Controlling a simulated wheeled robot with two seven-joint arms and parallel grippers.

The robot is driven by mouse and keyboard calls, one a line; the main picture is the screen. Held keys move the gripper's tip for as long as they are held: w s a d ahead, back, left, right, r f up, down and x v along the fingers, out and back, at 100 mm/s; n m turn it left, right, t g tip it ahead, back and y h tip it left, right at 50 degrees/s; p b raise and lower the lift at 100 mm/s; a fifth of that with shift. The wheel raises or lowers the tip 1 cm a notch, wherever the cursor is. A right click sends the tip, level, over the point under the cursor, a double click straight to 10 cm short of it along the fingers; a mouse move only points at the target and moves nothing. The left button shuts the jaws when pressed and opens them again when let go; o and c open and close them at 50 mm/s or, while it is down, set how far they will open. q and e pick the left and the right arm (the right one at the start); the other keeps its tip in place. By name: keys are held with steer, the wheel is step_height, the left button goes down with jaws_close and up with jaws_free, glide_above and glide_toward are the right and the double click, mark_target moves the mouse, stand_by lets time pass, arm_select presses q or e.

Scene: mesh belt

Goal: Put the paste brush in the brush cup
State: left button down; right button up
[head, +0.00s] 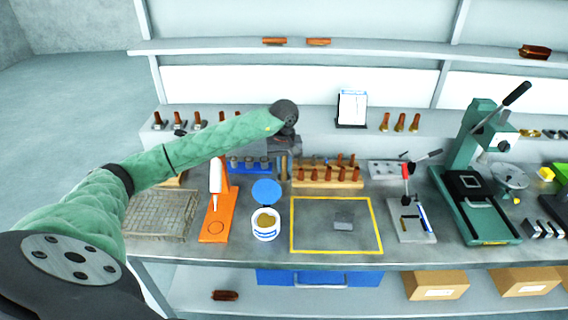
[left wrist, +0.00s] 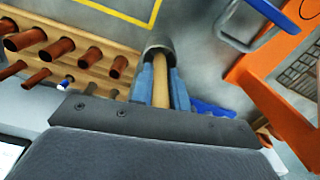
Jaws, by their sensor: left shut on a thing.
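My left gripper (head: 284,156) is shut on the wooden handle of the paste brush (left wrist: 161,82), over the back of the bench left of the wooden tool rack. In the left wrist view its blue fingers (left wrist: 162,98) press the handle from both sides. A grey, round, cup-like rim (left wrist: 158,44) shows at the handle's far end. It may be the brush cup; I cannot tell whether the brush is inside it or in front of it. The bristles are hidden. My right gripper is in neither view.
The wooden rack (head: 327,183) of brown-handled tools is close on the right. An orange stand (head: 219,220) is on the left. The yellow-framed area (head: 310,240) is mostly clear.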

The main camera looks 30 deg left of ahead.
arm_select(q)
steer(key=c, duration=1.3)
jaws_free()
steer(key=shift+f+b, duration=0.1)
steer(key=shift+b, duration=0.55)
